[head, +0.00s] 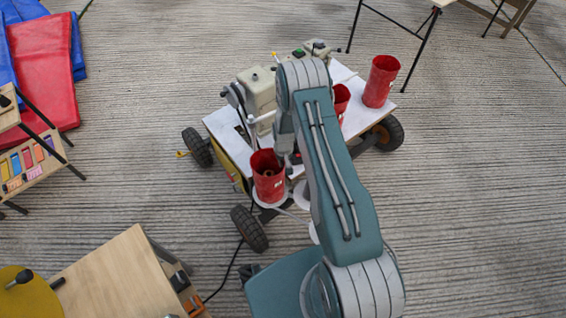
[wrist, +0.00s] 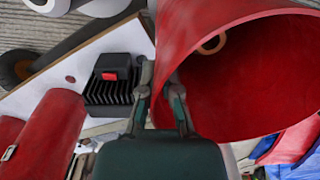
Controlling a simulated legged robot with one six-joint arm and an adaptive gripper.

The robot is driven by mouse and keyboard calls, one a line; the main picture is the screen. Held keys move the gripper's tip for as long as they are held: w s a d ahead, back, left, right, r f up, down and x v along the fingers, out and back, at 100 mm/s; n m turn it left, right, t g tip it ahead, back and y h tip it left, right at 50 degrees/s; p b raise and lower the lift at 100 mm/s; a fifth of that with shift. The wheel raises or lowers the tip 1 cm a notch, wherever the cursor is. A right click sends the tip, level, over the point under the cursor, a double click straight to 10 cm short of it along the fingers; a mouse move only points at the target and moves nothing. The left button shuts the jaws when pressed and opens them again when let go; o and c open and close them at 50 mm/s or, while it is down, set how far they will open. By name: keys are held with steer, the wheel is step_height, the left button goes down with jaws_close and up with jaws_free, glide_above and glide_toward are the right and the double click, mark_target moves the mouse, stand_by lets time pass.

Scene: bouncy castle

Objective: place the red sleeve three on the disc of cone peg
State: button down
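A red sleeve (head: 269,182) is upright at the front left corner of the cart, above a pale round disc (head: 257,199). A small round end shows inside its mouth in the head view; a cream ring (wrist: 212,44) shows inside it in the wrist view. The peg itself is mostly hidden. My gripper (head: 290,158) is at the sleeve's right rim. In the wrist view my gripper (wrist: 161,88) has one finger on each side of the near wall of the red sleeve (wrist: 255,85), pinching it. I cannot tell whether the sleeve's bottom touches the disc.
A red sleeve (head: 381,82) stands at the cart's far right; another (head: 341,98) is partly hidden by my arm. The white cart top (head: 226,125) carries a beige machine (head: 259,90). A wooden table (head: 115,280) is lower left. Concrete floor is clear at right.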

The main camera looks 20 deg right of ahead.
steer(key=c, duration=0.8)
jaws_free()
